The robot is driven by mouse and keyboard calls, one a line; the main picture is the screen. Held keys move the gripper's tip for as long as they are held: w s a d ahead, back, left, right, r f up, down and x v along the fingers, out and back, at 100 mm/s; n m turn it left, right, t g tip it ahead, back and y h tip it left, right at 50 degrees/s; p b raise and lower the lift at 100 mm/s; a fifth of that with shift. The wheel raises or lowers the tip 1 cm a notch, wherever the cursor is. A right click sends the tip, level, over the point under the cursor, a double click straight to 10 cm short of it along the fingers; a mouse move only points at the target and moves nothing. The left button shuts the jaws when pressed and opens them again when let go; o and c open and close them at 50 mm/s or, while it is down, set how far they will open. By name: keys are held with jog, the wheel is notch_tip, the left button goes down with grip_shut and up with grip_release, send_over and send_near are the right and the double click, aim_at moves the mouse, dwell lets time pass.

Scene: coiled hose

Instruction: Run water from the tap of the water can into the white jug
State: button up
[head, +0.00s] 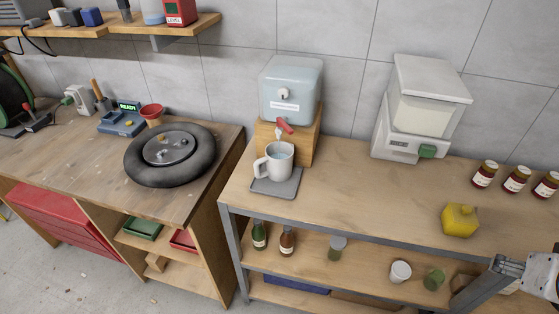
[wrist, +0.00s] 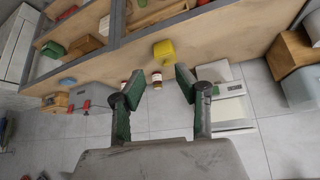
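The pale blue water can (head: 291,90) stands on a wooden block (head: 300,145) against the tiled wall. Its tap (head: 284,126) has a red lever and sits low on the front. The white jug (head: 277,162) stands upright below the tap, handle to the left, on a grey mat (head: 276,187). Something pale blue shows inside its mouth; I cannot tell if it is water, or if any is running. In the wrist view, my gripper (wrist: 158,84) is open and empty, pointing over the bench. The water can (wrist: 302,88) shows at the right edge there.
A yellow container (head: 460,220) stands on the right bench; it shows beyond my open fingers in the wrist view (wrist: 164,51). A white dispenser (head: 420,105) and several jars (head: 516,179) stand behind it. The bench between jug and yellow container is clear.

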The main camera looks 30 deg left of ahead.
jog(key=shift+c, duration=1.4)
jog(key=w+a+r, duration=0.2)
jog(key=w, duration=0.1)
jog(key=w+a+r+m+g, duration=0.1)
jog(key=w+a+r, duration=0.2)
jog(key=w+a+r+g+y, duration=0.1)
jog(key=w+a+r, duration=0.1)
jog(key=w, duration=0.1)
jog(key=shift+a+r+m, duration=0.2)
jog(key=shift+r+m, duration=0.05)
jog(key=shift+m, duration=0.05)
grip_shut()
jog(key=w+a+r+m+g+y, duration=0.1)
jog(key=w+a+r+m+g, duration=0.2)
jog(key=w+a, duration=0.85)
jog(key=m+g+b, duration=0.2)
jog(key=g, duration=0.3)
send_near(285, 126)
jog(key=w+d+r, duration=0.1)
jog(key=d, duration=0.2)
jog(key=p+x, duration=0.1)
jog(key=x, duration=0.8)
jog(key=shift+w+f+h, duration=0.3)
jog(key=shift+f, duration=0.2)
